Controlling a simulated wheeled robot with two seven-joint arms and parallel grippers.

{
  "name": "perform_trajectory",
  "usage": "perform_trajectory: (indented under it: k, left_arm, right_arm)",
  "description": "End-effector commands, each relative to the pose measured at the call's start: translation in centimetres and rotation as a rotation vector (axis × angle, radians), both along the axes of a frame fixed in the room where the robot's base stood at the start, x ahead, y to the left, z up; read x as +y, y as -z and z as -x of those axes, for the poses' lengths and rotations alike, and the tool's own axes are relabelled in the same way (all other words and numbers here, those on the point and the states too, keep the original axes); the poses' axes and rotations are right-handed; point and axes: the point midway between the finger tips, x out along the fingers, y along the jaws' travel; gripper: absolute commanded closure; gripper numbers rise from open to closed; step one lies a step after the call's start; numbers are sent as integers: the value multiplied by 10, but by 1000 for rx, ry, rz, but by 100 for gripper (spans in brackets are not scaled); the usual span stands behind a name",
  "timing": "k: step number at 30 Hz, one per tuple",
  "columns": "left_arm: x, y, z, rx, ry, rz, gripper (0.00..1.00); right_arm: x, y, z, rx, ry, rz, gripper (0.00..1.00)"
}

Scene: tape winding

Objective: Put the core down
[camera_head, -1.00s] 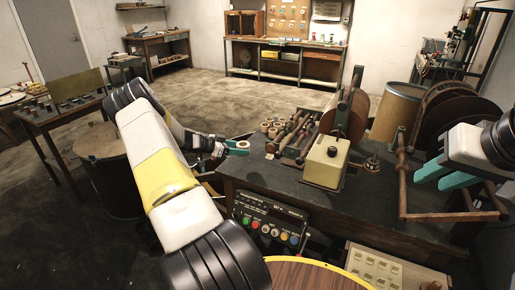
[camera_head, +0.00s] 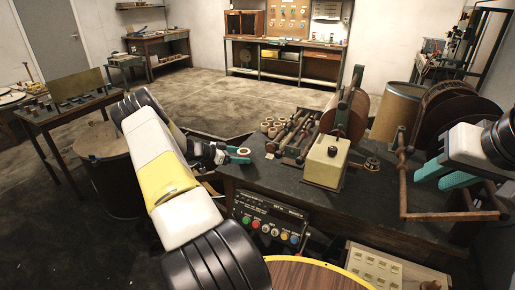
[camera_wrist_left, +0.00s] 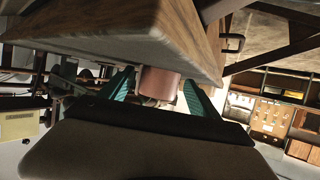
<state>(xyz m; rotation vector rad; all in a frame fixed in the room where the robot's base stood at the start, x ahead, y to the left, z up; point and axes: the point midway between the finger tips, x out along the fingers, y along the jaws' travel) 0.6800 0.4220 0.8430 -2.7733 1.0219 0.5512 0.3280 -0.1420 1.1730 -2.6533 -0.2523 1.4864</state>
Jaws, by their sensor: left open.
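A small ring-shaped core (camera_head: 243,151) is at the tips of my left gripper (camera_head: 237,155), by the left edge of the dark workbench (camera_head: 285,186). In the left wrist view the core (camera_wrist_left: 159,83) shows as a reddish-brown cylinder between the two teal fingers of the left gripper (camera_wrist_left: 157,98). The fingers are spread, with a gap visible on each side of it. I cannot tell whether the core rests on anything. My right gripper (camera_head: 446,174) hangs at the right over the bench, its teal fingers apart and nothing seen between them.
Several loose cores (camera_head: 272,128) and rods lie on the bench beside the winder with its large disc (camera_head: 352,115) and cream box (camera_head: 327,162). Another core (camera_head: 372,163) sits right of the box. A brown frame (camera_head: 403,185) stands near my right gripper. A panel with coloured buttons (camera_head: 270,222) is in front.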

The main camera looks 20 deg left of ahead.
Motion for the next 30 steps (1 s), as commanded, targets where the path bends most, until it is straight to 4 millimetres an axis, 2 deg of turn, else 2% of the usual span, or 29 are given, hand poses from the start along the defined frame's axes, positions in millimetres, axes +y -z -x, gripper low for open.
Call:
perform_trajectory:
  k: [8,11,24,30]
  left_arm:
    - [0,-4,1,0,0,-1,28]
    - [9,-8,10,0,-3,-2,28]
    - [62,-42,71,-1,-2,-2,28]
    - [68,-51,82,6,5,0,28]
  right_arm:
    - [0,0,0,0,0,0,68]
    - [0,0,0,0,0,0,68]
    - [0,0,0,0,0,0,68]
    - [0,0,0,0,0,0,68]
